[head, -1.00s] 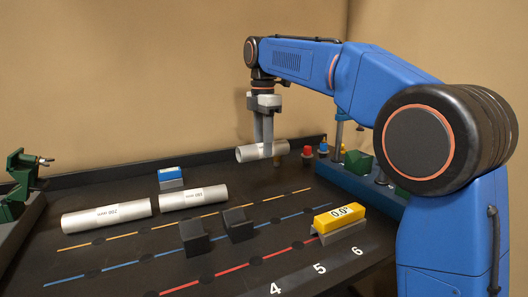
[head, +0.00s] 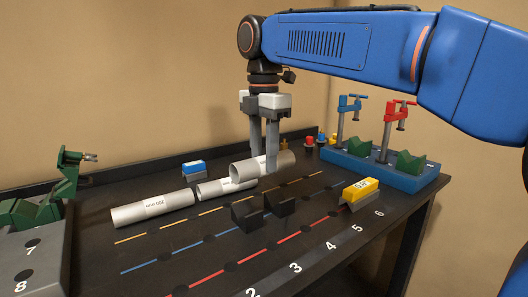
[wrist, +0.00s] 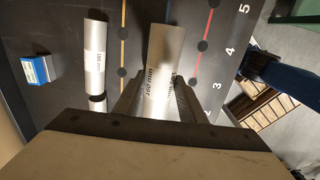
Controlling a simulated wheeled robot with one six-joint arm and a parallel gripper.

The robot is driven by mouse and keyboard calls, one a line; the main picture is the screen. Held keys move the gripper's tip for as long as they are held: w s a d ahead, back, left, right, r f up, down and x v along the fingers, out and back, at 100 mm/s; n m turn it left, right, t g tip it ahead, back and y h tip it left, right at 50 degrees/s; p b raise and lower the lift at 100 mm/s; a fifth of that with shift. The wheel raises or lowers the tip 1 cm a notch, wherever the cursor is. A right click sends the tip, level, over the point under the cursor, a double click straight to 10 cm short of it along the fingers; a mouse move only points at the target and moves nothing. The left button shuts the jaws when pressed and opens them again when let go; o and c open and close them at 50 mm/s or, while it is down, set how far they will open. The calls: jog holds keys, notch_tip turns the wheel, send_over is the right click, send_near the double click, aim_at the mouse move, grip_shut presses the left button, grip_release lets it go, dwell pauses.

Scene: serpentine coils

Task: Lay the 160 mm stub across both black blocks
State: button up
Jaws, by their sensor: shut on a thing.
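My gripper (head: 264,158) is shut on a grey pipe stub (head: 246,169), held level above the table. In the wrist view the fingers (wrist: 158,97) grip the stub (wrist: 162,60) from both sides; its label appears to read 160 mm. Two black blocks, the left one (head: 246,215) and the right one (head: 280,205), stand on the table between the yellow and red lines, nearer the camera than the stub. Their tops are empty in the head view. I cannot make out the blocks in the wrist view.
Two other pipes, a long one (head: 152,208) and a shorter one (head: 214,189), lie behind the blocks. A blue-topped box (head: 194,169) stands behind them. A yellow display (head: 361,188) is right of the blocks. A blue clamp base (head: 385,172) and a green vise (head: 66,185) flank the table.

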aim_at(264, 174)
jog(key=shift+s+f, duration=0.1)
jog(key=shift+f, duration=2.25)
jog(key=shift+f, duration=0.4)
jog(key=shift+f, duration=0.4)
jog(key=shift+f, duration=1.15)
jog(key=o, duration=1.4)
jog(key=shift+o, duration=0.2)
